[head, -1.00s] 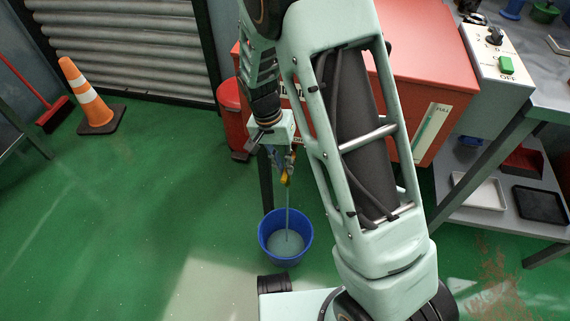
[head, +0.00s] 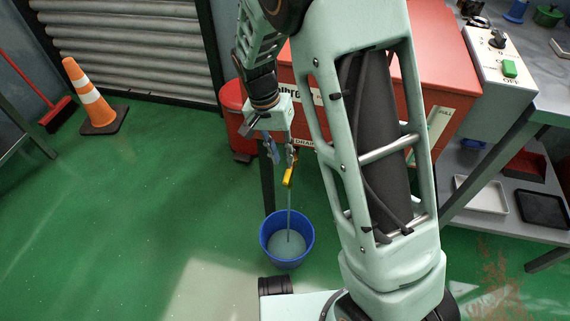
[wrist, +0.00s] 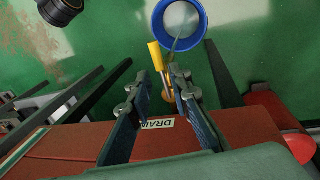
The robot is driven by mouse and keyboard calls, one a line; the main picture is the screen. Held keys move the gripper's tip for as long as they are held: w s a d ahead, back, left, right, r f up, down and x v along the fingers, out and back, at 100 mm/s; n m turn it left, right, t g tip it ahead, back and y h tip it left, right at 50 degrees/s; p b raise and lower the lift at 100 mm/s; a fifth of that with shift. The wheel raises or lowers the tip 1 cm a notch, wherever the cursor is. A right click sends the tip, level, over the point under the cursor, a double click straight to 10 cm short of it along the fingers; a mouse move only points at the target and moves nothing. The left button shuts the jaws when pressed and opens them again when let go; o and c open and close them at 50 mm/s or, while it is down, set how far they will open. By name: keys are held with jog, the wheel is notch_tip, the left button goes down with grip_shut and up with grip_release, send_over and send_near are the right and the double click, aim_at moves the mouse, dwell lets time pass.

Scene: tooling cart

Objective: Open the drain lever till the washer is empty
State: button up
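The red washer (head: 440,45) stands behind my arm, partly hidden by it. Its drain lever has a yellow handle (head: 289,177), which points down; the handle also shows in the wrist view (wrist: 156,56). A thin stream of water runs from the drain into the blue bucket (head: 287,262), which holds some water and also shows in the wrist view (wrist: 160,22). My gripper (head: 280,157) is just above the handle. In the wrist view its fingers (wrist: 158,82) are apart with nothing held, and the handle lies beyond the gap. Contact cannot be told.
A level gauge (head: 439,126) marked FULL is partly hidden by my arm. A red bin (head: 233,105) stands left of the washer. A control box (head: 495,65) with a green button and a workbench with trays are at right. Open green floor lies left, with a traffic cone (head: 92,97).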

notch_tip(320, 180, up, 7)
jog(key=a, duration=0.1)
jog(key=shift+w+a, duration=0.15)
jog(key=shift+w, duration=0.05)
jog(key=shift+f, duration=0.1)
